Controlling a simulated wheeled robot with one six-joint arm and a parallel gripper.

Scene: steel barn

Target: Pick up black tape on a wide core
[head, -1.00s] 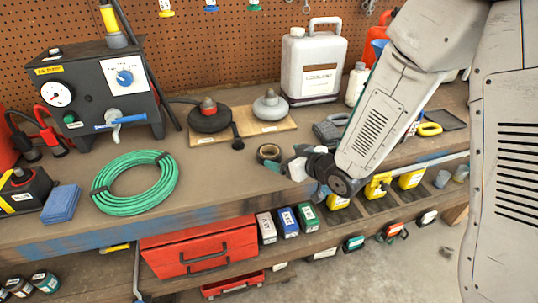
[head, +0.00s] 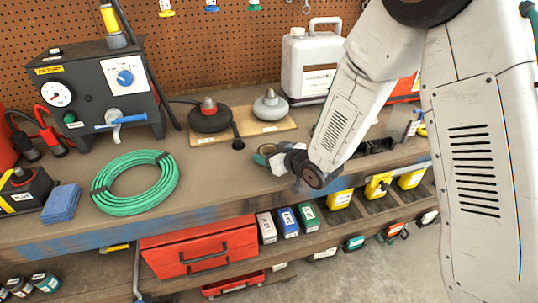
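The black tape on a wide core (head: 265,149) lies on the workbench (head: 225,185), right of the green hose coil and in front of the wooden board. Only its left and upper part shows; my gripper covers the rest. My gripper (head: 278,161) is at the tape's right side, low over the bench near its front edge. From this view I cannot tell whether its fingers touch the tape or how far apart they are.
A green hose coil (head: 135,184) lies to the left. Behind the tape, a wooden board (head: 243,133) carries a dark and a grey round piece. A white jug (head: 311,65) stands at the back. Bare bench lies between coil and tape.

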